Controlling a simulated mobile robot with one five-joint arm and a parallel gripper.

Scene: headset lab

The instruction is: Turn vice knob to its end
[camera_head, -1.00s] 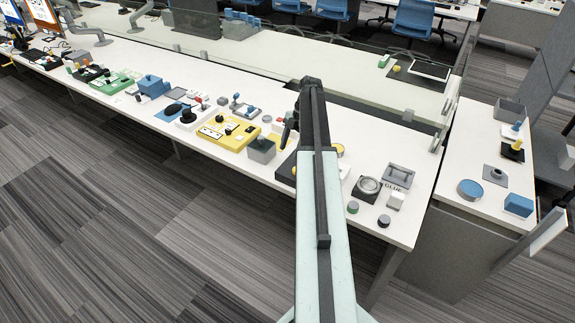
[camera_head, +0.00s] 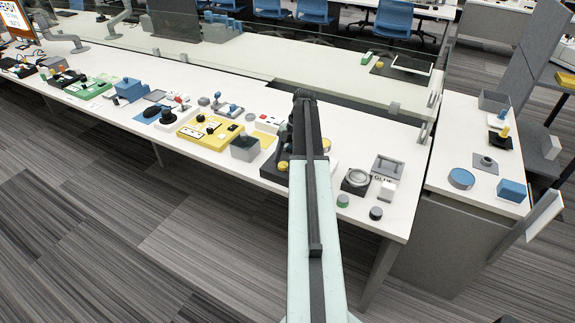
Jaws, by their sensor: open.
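My arm reaches out over the long white table, and my gripper (camera_head: 284,136) shows as a small dark shape beside the arm's far end. It looks empty, but its fingers are hard to make out. Another yellow round part (camera_head: 326,145) shows just right of the arm. I cannot tell for sure which piece is the vice knob; part of this area is hidden by my arm. No contact is visible.
Left of the arm are an open grey box (camera_head: 245,148) and a yellow panel (camera_head: 209,130) with black knobs. A glass divider runs behind the table.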

